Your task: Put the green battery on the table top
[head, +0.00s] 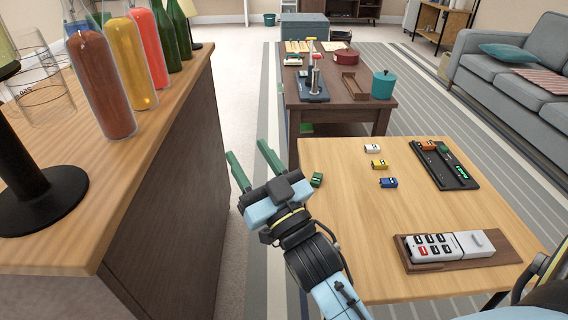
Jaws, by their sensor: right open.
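A small green battery (317,180) lies at the left edge of the light wooden table top (340,240), just right of my right gripper. My right gripper (248,150) is open, with its two green fingers apart and nothing visible between them. It is over the floor gap between the bar counter and the table. White (372,149), yellow (379,164) and blue (388,182) batteries lie apart on the table. A black charger tray (458,172) at the table's back right has an orange battery (428,145) at its far end. My left gripper is not in view.
A wooden tray with a grey remote-like device (435,247) is at the table's front right. The bar counter (75,215) with several bottles stands on the left. A dark coffee table (340,108) is behind, and a grey sofa (515,75) stands at the right. The table's middle is clear.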

